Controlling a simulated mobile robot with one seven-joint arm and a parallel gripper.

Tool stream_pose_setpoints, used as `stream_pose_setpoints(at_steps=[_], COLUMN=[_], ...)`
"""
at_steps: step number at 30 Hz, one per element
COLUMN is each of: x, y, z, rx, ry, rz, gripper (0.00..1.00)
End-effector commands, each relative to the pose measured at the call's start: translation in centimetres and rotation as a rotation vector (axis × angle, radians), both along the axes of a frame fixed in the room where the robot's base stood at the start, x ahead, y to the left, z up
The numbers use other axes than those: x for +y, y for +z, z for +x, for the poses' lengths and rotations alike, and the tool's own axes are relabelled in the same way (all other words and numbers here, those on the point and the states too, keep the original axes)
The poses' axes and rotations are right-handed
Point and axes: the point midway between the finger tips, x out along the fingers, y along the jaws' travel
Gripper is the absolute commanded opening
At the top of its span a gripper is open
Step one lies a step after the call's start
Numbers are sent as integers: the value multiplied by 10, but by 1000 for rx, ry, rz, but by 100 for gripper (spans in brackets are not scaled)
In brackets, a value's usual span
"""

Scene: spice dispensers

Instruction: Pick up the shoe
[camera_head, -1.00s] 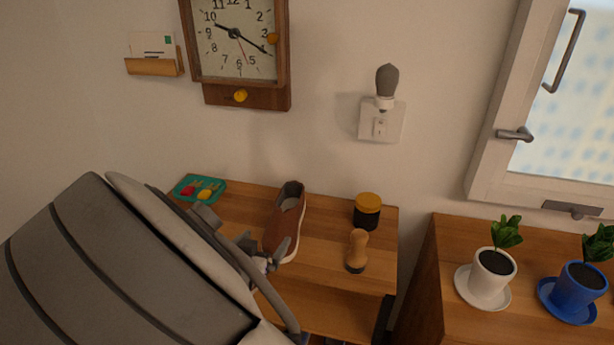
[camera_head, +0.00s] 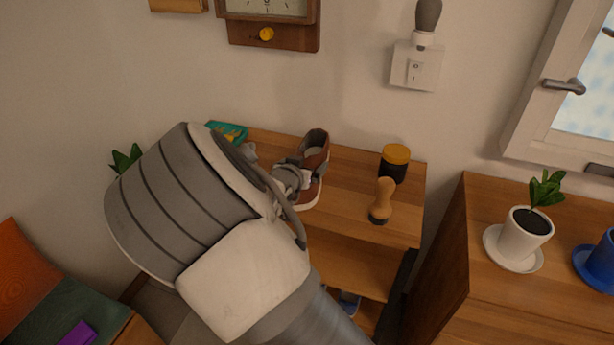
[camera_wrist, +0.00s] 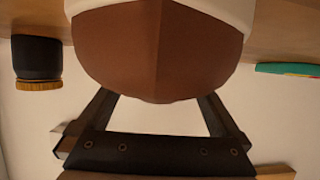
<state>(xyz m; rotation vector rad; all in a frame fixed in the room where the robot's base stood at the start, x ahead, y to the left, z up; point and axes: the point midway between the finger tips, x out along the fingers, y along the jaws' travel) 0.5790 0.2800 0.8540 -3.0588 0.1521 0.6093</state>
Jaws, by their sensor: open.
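The shoe is brown with a pale sole. In the head view, the shoe (camera_head: 317,153) rests on the wooden shelf top (camera_head: 345,205), its opening toward the wall. My gripper (camera_head: 294,177) is over its front part and hides some of it. In the wrist view, the brown rounded toe of the shoe (camera_wrist: 155,50) fills the upper middle. My gripper (camera_wrist: 157,98) is open there, with one finger on each side below the toe. The shoe hides the fingertips, so I cannot tell whether they touch it.
A dark jar with a yellow lid (camera_head: 394,163) and a wooden tool (camera_head: 382,200) stand right of the shoe. A teal tray (camera_head: 228,131) lies at the left, partly hidden by my arm. The wall is close behind.

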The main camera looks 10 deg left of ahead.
Motion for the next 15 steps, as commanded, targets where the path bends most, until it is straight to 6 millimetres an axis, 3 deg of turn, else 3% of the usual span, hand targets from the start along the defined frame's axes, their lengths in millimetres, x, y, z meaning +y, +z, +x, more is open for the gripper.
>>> stream_pose_setpoints(at_steps=[3,11,15], x=[-2,-1,-1], y=[-6,-5,-5], z=[12,15,15], rx=[-1,0,0], ry=[-1,0,0], rz=[0,0,1], gripper=[100,100,77])
